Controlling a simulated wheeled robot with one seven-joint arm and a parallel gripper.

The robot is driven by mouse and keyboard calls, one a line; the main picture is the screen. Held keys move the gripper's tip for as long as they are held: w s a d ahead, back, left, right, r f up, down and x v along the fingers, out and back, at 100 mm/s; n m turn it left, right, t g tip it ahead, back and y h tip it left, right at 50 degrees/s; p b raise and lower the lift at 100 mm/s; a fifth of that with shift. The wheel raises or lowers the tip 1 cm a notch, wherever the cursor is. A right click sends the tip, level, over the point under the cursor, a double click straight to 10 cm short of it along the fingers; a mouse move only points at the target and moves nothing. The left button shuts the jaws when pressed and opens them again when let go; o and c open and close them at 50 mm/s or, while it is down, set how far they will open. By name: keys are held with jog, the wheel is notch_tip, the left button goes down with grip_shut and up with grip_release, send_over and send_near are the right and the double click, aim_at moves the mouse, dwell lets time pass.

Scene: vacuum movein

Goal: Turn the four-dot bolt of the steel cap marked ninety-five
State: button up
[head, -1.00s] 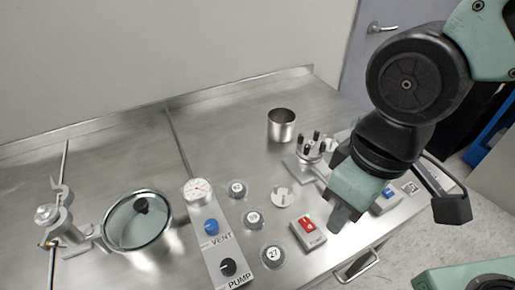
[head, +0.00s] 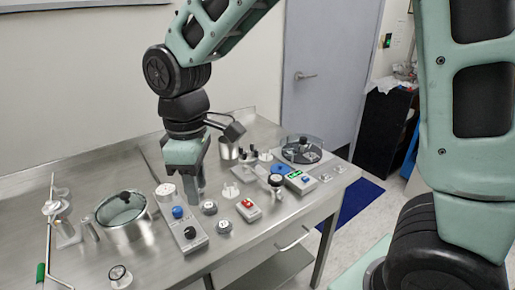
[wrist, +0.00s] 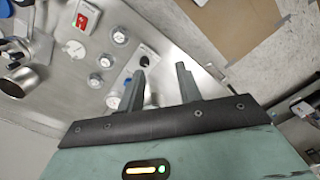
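Several small round steel caps with printed discs stand on the steel table. Two show in the head view, a nearer cap (head: 224,227) and a farther cap (head: 209,207). The wrist view shows three in a row: one cap (wrist: 119,35), a middle cap (wrist: 105,62) and a third cap (wrist: 95,80). I cannot read ninety-five or make out any dots or bolts on them now. My gripper (head: 195,192) points down over the table beside the caps and the vent panel. In the wrist view its fingers (wrist: 160,78) are apart with nothing between them.
The vent and pump panel (head: 182,228) lies left of the caps. A red-switch box (head: 248,209) is right of them. A lidded pot (head: 124,215) stands left, a steel cup (head: 229,150) behind. A black-knobbed fixture (head: 262,166) and round device (head: 302,150) fill the right side.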

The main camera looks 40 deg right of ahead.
jog(key=w+d+r+n+h+p, duration=0.1)
jog(key=w+d, duration=0.3)
jog(key=w, duration=0.3)
jog(key=w+d+r+n, duration=0.1)
jog(key=w+d, duration=0.3)
jog(key=w, duration=0.2)
jog(key=n+h+p, duration=0.1)
jog(key=n+h, duration=0.2)
send_near(256, 150)
jog(key=shift+g, duration=0.4)
jog(key=p+x, duration=0.1)
jog(key=x, duration=0.2)
jog(key=p+x, duration=0.1)
jog(key=x, duration=0.2)
jog(key=p+x, duration=0.1)
jog(key=x, duration=0.2)
jog(key=shift+w, duration=0.4)
grip_shut()
